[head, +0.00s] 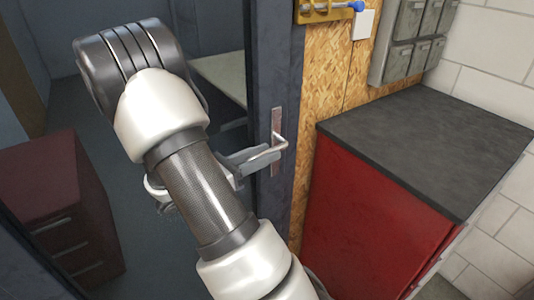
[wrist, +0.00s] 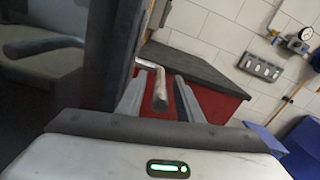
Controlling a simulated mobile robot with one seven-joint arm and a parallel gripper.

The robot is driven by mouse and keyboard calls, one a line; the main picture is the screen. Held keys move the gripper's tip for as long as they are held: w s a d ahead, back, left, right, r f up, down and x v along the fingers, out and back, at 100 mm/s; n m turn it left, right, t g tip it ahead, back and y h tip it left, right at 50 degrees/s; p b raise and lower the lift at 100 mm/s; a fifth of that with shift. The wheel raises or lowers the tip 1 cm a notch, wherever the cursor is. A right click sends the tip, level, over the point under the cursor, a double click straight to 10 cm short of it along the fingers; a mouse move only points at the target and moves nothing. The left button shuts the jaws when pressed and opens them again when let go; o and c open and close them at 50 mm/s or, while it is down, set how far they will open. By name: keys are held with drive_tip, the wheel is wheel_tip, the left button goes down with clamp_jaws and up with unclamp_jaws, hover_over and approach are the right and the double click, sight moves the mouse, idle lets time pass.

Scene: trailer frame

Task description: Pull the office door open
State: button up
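The office door has a dark upright stile (head: 268,60) and a metal lever handle (head: 265,158) on a narrow plate. My gripper (head: 258,162) is at the handle, partly hidden by my arm in the head view. In the wrist view, the lever (wrist: 159,88) stands between the two spread fingers of my gripper (wrist: 158,100), with gaps visible on both sides. A second lever-shaped handle (wrist: 43,45) shows at the left of the wrist view. I cannot tell whether the door is ajar.
A red cabinet with a dark top (head: 425,140) stands right of the door. Grey boxes (head: 413,38) hang on the wall above it. A dark red drawer unit (head: 62,205) is at the left, and a pale desk (head: 222,75) shows beyond my arm.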

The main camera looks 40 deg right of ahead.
drive_tip(key=shift+s+d, duration=0.1)
drive_tip(key=shift+d, duration=0.5)
clamp_jaws()
drive_tip(key=shift+s, duration=0.1)
